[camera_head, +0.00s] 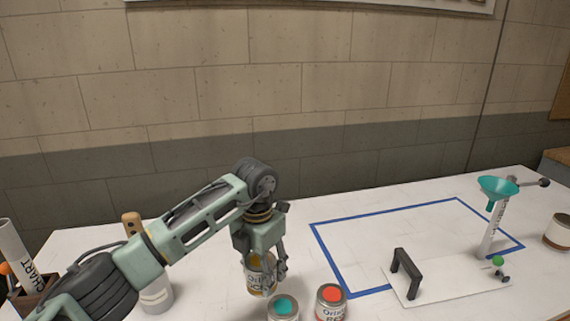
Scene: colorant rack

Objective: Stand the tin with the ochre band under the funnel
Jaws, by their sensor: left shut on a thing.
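The tin with the ochre band (257,283) is upright in my left gripper (266,270), whose fingers are shut on its sides. I cannot tell whether its base touches the table. The gripper comes down from above and hides part of the tin's top. The teal funnel (498,187) is held on a white upright stand (490,236) at the right, well to the right of the tin. My right gripper is not in view.
A teal-topped tin (283,307) and a red-topped tin (331,303) stand close in front and right of the held tin. A white board (440,285) bears a dark handle (405,273). Another tin (559,233) stands far right.

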